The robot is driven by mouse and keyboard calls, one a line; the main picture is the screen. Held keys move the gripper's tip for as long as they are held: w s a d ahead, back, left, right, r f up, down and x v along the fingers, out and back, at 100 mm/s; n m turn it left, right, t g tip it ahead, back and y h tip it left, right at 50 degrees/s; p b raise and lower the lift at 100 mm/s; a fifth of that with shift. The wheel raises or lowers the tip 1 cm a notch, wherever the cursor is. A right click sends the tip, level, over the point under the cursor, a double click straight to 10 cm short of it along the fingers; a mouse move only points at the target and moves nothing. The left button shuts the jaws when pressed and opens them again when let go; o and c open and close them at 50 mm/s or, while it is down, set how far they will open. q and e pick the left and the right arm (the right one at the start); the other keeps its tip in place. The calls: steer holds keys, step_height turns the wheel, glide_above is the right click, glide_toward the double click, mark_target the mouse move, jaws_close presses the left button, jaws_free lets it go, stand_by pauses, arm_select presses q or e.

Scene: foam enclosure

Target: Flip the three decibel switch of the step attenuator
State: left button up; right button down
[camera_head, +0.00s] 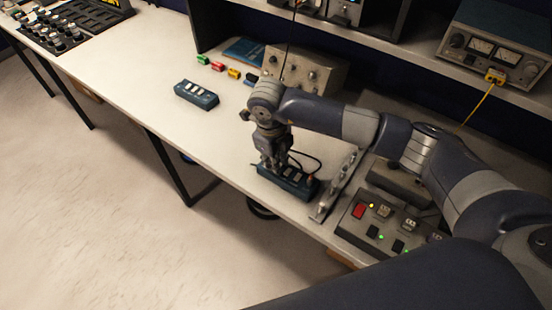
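A small dark blue box with a row of pale switches (297,183) lies near the front edge of the bench, with dark cables by it. It looks like the step attenuator, but the switch labels are too small to read. My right gripper (274,166) points down over the left end of this box, at or just above its top. The gripper hides that end and any switch under it. Its fingers are too small and dark to tell whether they are open or touching a switch. My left gripper is not in view.
A similar blue box with pale switches (197,94) lies further left on the bench. Coloured small parts (218,66) and a beige knobbed instrument (305,69) stand behind. A control panel with lit buttons (384,226) is to the right. The bench's left middle is clear.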

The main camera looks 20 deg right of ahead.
steer(key=shift+w+d+f+g+y+b, duration=0.25)
steer(key=shift+g+y+b, duration=0.35)
steer(key=shift+b, duration=0.5)
steer(key=shift+r+y+b, duration=0.1)
steer(key=shift+y+b, duration=0.2)
steer(key=shift+d+r, duration=0.1)
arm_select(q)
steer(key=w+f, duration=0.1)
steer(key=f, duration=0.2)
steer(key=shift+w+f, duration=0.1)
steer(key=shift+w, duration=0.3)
arm_select(e)
steer(key=shift+g+y, duration=0.3)
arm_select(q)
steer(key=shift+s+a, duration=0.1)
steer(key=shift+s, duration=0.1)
arm_select(e)
steer(key=c, duration=1.4)
jaws_free()
steer(key=shift+c, duration=0.2)
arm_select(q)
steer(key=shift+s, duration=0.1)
arm_select(e)
steer(key=shift+r, duration=0.1)
